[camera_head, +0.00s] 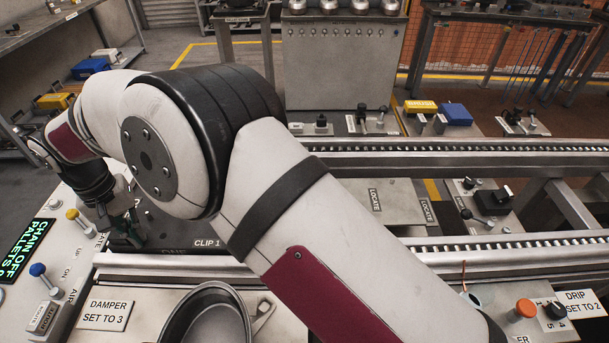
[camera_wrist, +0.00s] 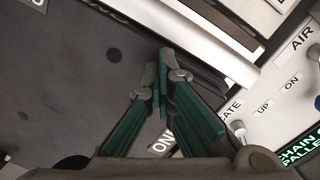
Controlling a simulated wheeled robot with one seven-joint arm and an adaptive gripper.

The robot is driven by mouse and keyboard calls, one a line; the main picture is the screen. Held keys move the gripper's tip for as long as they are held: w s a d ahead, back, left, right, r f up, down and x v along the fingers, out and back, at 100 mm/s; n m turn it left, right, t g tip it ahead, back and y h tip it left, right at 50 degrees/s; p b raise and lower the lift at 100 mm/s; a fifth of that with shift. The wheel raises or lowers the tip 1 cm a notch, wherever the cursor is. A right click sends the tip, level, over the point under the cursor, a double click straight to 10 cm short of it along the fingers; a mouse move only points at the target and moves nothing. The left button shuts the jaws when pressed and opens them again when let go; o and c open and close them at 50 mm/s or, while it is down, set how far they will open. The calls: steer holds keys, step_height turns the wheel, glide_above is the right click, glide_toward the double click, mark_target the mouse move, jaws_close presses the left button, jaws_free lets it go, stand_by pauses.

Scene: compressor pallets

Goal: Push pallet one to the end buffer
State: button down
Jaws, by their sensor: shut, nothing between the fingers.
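A dark pallet (camera_head: 185,232) marked CLIP 1 lies between the conveyor rails at the left, partly hidden by my arm. In the wrist view its flat dark plate (camera_wrist: 75,75) fills the left side, and a white label reading ONE (camera_wrist: 162,143) shows behind the fingers. My gripper (camera_head: 135,238) is at the pallet's left end, pointing down. In the wrist view the green-padded fingers (camera_wrist: 164,68) are shut and empty, over the plate's edge near the rail. I cannot tell whether they touch the pallet. The end buffer cannot be made out.
The near rail (camera_head: 170,268) and far rail (camera_head: 440,150) run left to right. A display (camera_head: 24,262) reads CHAIN OFF, PALLETS 0. Beside it stand a yellow knob (camera_head: 72,214) and blue knob (camera_head: 37,270). A metal pan (camera_head: 205,315) lies in front.

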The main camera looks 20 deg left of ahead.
mark_target(123, 237)
steer(key=shift+s+a+f+y, duration=0.15)
steer(key=shift+s+a+y, duration=0.1)
steer(key=shift+s+a, duration=0.3)
steer(key=shift+s+a+f+y, duration=0.1)
steer(key=shift+s+a+y, duration=0.2)
steer(key=shift+a, duration=0.4)
steer(key=shift+w+d+r+p, duration=0.1)
steer(key=shift+d+p, duration=0.25)
steer(key=shift+d, duration=0.05)
steer(key=r, duration=0.1)
steer(key=r+p, duration=0.1)
steer(key=r, duration=0.1)
steer(key=r+p, duration=0.1)
steer(key=r, duration=0.1)
steer(key=shift+a, duration=0.4)
steer(key=shift+w+d+r+p, duration=0.15)
steer(key=shift+r+p, duration=0.2)
steer(key=shift+r, duration=0.15)
steer(key=shift+w+d+r+p, duration=0.1)
steer(key=shift+r+p, duration=0.3)
steer(key=shift+r, duration=0.45)
steer(key=shift+w+d+r+p, duration=0.1)
steer(key=shift+r+p, duration=0.25)
steer(key=shift+r, duration=0.6)
steer(key=shift+w+d, duration=0.1)
